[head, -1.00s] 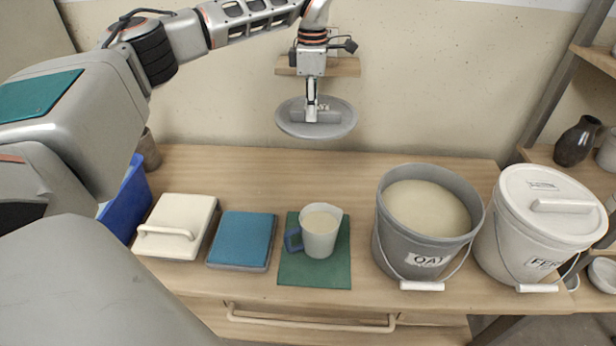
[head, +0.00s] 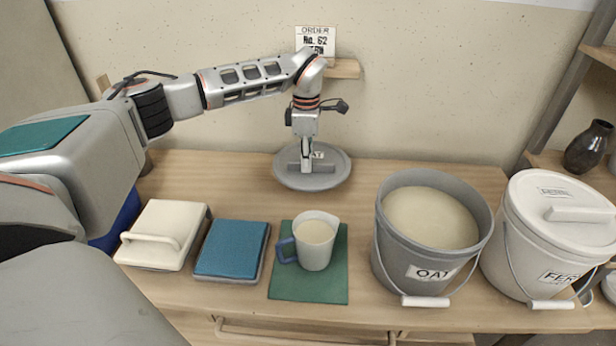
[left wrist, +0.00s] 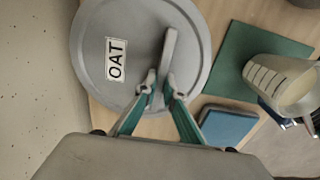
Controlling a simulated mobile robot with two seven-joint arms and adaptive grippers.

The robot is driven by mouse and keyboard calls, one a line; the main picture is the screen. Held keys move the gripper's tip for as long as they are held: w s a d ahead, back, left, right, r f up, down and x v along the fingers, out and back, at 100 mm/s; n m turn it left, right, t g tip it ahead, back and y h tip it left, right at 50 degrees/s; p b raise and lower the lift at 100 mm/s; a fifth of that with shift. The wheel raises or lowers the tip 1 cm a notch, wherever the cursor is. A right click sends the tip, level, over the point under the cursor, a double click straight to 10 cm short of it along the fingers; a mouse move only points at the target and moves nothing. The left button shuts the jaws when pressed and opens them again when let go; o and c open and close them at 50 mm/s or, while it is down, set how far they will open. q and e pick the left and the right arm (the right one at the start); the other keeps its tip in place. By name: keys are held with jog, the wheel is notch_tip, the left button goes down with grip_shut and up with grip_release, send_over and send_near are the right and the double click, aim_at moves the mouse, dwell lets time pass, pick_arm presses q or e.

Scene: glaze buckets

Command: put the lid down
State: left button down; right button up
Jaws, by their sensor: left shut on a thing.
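The grey round lid (head: 335,172) is at the back of the wooden table, behind the jug. It looks level and at or very close to the tabletop; I cannot tell whether it touches. My left gripper (head: 306,168) is shut on the lid's bar handle from above. In the left wrist view the fingers (left wrist: 160,92) pinch the handle of the lid (left wrist: 100,30), and its OAT label (left wrist: 116,59) shows. The grey OAT bucket (head: 385,250) stands open at the right, full of cream glaze. My right gripper is not in view.
A measuring jug (head: 314,245) with cream liquid stands on a green mat (head: 310,288). A blue pad (head: 232,248) and a cream handled block (head: 160,235) lie left of it. The white lidded bucket (head: 530,240) is at far right. A wall shelf (head: 345,69) holds an order card (head: 316,40).

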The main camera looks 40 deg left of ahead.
aim_at(307, 177)
pick_arm(q)
notch_tip(307, 177, down, 5)
jog(key=shift+s+f+b, duration=0.1)
jog(key=shift+b, duration=0.45)
jog(key=shift+f, duration=0.2)
jog(key=shift+r, duration=0.2)
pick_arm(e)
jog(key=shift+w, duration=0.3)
pick_arm(q)
jog(key=c, duration=2.2)
grip_release()
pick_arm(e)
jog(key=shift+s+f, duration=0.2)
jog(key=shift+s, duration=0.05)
pick_arm(q)
jog(key=shift+o, duration=0.2)
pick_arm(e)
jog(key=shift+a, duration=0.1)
